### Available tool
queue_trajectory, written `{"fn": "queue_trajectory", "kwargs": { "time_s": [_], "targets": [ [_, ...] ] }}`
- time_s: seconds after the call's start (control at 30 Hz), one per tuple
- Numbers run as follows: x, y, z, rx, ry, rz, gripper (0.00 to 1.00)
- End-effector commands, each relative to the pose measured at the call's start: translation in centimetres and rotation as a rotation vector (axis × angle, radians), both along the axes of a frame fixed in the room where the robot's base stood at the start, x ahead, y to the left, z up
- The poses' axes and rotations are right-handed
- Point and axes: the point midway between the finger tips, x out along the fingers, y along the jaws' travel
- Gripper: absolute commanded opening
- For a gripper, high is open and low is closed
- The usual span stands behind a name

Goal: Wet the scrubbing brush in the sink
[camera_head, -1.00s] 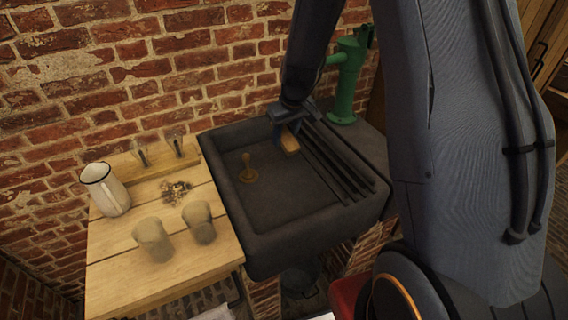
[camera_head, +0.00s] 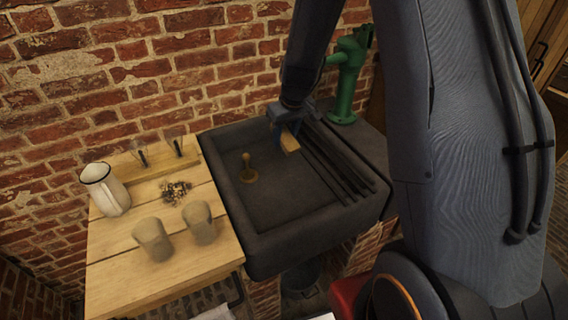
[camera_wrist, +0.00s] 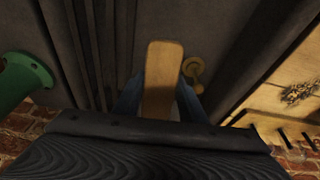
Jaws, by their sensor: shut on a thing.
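The scrubbing brush (camera_head: 289,142) shows as a tan wooden block in my gripper (camera_head: 284,128), over the right part of the dark stone sink (camera_head: 268,242). In the wrist view the brush (camera_wrist: 162,80) stands out between the blue fingers of my gripper (camera_wrist: 160,98), which are shut on it. Its bristles are hidden. The brush is at the back of the basin, near the ribbed drainboard (camera_head: 338,165); I cannot tell whether it touches the sink floor. No water is visible.
A green hand pump (camera_head: 347,80) stands behind the sink at right. The wooden table (camera_head: 110,262) at left carries a white jug (camera_head: 105,188), two clay jars (camera_head: 153,238) and a rack (camera_head: 160,160).

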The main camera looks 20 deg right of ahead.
Motion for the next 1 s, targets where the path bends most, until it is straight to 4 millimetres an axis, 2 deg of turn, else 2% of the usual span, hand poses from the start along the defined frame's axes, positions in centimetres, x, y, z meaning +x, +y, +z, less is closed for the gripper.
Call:
{"fn": "queue_trajectory", "kwargs": {
  "time_s": [0.27,0.7,1.0],
  "targets": [
    [0.0,0.0,0.5,0.0,-0.001,0.0,0.19],
    [0.0,0.0,4.1,0.0,-0.001,0.0,0.19],
    [0.0,0.0,4.0,0.0,0.0,0.0,0.19]
  ]
}}
